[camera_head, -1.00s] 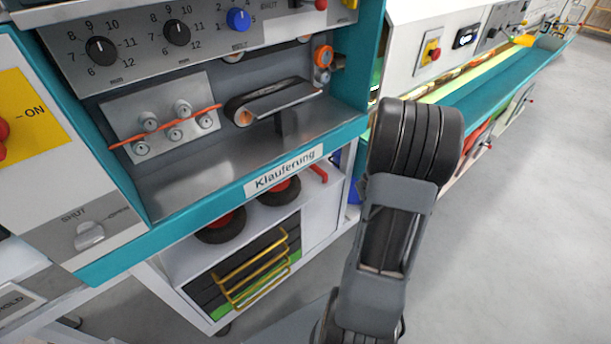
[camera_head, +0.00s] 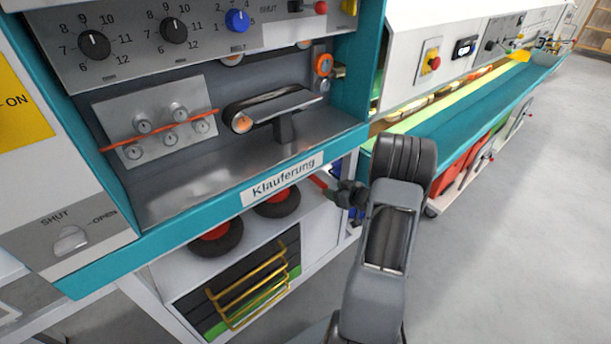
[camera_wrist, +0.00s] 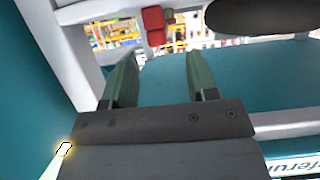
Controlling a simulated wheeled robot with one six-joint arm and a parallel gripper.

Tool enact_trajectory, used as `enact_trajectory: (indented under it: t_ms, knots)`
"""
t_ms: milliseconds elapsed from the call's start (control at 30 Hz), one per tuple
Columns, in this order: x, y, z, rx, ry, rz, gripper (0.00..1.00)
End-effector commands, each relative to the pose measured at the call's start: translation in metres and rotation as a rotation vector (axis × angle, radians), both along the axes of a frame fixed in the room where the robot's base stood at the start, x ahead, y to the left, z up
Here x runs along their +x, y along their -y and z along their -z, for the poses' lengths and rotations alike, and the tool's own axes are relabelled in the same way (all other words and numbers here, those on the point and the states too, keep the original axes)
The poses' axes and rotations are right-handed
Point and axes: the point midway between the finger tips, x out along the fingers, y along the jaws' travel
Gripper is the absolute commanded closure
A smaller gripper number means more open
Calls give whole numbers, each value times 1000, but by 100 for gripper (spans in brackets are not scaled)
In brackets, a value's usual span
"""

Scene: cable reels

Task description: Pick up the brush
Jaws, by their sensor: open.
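I cannot clearly make out a brush in either view. A red, bar-like piece (camera_head: 319,181) shows under the front edge of the machine, at the right end of the shelf; I cannot tell whether it is the brush. A red block (camera_wrist: 153,26) shows beyond the fingers in the wrist view. My gripper (camera_wrist: 158,72) has its two green fingers apart, with nothing between them. In the head view, the dark end of my arm (camera_head: 346,196) is beside the shelf's right end, close to the red piece; the fingers are not clear there.
The machine's teal front edge (camera_head: 215,217) with its "Klauferung" label lies above the shelf. Black reels with red hubs (camera_head: 217,237) sit on the shelf, above a yellow wire rack (camera_head: 250,287). A dark rounded object (camera_wrist: 255,14) is at the top right. Grey floor (camera_head: 510,220) is clear.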

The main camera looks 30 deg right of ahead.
Motion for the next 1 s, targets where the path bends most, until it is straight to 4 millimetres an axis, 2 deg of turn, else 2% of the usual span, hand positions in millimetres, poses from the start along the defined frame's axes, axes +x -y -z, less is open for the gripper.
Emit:
enact_trajectory:
  t_ms: [100,333,633,1000]
  knots:
    - [11,-2,6,-1,-2,-1,47]
    - [23,-4,11,-1,-1,0,47]
    - [57,-8,26,-2,-1,-1,47]
    - [64,-9,28,-2,-2,1,47]
